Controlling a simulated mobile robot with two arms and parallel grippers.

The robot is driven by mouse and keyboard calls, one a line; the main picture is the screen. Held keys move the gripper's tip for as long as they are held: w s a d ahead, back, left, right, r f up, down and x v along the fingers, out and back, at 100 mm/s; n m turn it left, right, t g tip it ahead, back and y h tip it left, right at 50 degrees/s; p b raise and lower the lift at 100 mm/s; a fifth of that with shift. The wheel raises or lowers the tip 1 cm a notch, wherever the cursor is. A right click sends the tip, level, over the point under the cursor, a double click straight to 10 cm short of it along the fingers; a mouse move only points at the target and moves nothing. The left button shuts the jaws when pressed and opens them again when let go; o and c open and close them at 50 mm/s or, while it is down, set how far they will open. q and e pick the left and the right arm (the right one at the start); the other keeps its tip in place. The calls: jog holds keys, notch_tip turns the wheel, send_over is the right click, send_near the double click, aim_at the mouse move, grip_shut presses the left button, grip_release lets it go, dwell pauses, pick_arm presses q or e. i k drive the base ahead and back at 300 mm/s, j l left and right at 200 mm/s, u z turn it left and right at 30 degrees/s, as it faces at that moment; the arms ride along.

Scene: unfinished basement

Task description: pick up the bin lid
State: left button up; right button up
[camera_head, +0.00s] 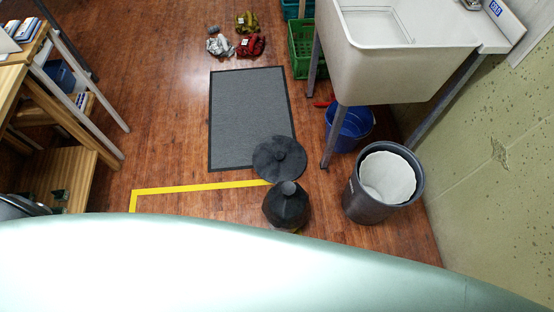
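The bin lid (279,160) is a dark grey disc with a small raised knob. It lies on the floor, over the near right corner of the grey mat. The grey bin (369,199) stands to its right, uncovered, with a white liner inside. My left gripper (60,200) shows at the lower left edge, far from the lid; its two small dark fingertips appear apart with nothing between them. My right gripper is not in view.
A black, bag-like object (286,207) stands just in front of the lid. A utility sink (400,75) and blue bucket (349,128) are at right. A wooden bench (60,165) stands left. Yellow floor tape (190,188) runs left of the lid. The left-centre floor is free.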

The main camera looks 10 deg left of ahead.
aim_at(280, 157)
jog(key=u, duration=1.7)
jog(key=i+j+u, duration=0.1)
jog(key=i, duration=0.3)
jog(key=i+j+u, duration=0.15)
jog(key=i+j, duration=0.15)
jog(key=i+l+z, duration=0.15)
jog(key=i+z, duration=1)
jog(key=i, duration=0.35)
jog(key=i+j+z, duration=0.2)
jog(key=i, duration=0.3)
jog(key=i+j+z, duration=0.2)
jog(key=i, duration=0.3)
jog(key=i+z, duration=0.1)
jog(key=z, duration=0.8)
jog(key=i+z, duration=0.15)
jog(key=z, duration=0.3)
jog(key=j+z, duration=0.15)
jog(key=z, duration=0.3)
jog(key=i+j+z, duration=0.1)
jog(key=z, duration=0.35)
